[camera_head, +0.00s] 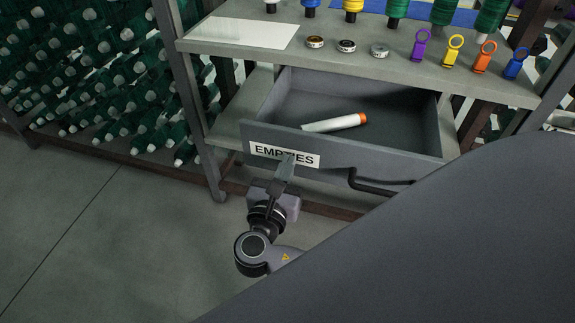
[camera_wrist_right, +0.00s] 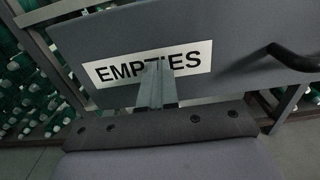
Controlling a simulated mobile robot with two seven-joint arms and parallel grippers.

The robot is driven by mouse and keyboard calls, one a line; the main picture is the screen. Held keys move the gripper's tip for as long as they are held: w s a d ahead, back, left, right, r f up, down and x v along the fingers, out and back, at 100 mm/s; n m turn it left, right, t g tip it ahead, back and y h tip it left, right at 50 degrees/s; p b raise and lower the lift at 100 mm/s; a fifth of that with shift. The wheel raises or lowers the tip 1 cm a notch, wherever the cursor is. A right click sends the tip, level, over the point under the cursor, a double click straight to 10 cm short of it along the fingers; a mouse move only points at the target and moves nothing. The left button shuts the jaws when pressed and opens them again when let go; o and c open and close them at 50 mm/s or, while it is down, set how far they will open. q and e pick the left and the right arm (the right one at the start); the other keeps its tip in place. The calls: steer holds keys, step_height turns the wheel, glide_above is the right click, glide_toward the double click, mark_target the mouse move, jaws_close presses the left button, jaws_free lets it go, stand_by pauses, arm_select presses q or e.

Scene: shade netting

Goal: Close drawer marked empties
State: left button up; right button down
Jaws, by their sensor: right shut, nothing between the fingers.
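The grey drawer (camera_head: 420,163) marked EMPTIES stands pulled open under the bench top in the head view. A white tube with an orange end (camera_head: 335,123) lies inside it. The EMPTIES label (camera_head: 262,150) is on the left of the drawer front, and a dark bar handle (camera_head: 375,187) is to its right. My right gripper (camera_head: 288,163) is shut and empty, its fingertips at the label, covering part of its letters. The wrist view also shows the shut fingers (camera_wrist_right: 158,70) against or just before the label (camera_wrist_right: 120,68); contact cannot be told. My left gripper is not in view.
The bench top (camera_head: 270,58) holds a white sheet (camera_head: 240,32), several small round tins, coloured clips and thread spools. A bench leg (camera_head: 195,130) stands left of the drawer. Racks of green spools (camera_head: 100,80) fill the left. Floor at lower left is clear.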

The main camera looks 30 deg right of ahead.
mark_target(312, 114)
stand_by(0.3)
steer(key=p+x, duration=0.2)
steer(key=x, duration=0.8)
steer(key=shift+d+r, duration=0.15)
steer(key=shift+d, duration=0.05)
steer(key=b+x, duration=0.1)
steer(key=x, duration=1.1)
steer(key=shift+w+d+f, duration=0.15)
steer(key=shift+f, duration=0.05)
steer(key=shift+w+d+b, duration=0.35)
steer(key=shift+d+b, duration=0.05)
steer(key=shift+d, duration=0.05)
steer(key=shift+w+d+r, duration=0.1)
steer(key=shift+d+r, duration=0.1)
steer(key=shift+r, duration=0.1)
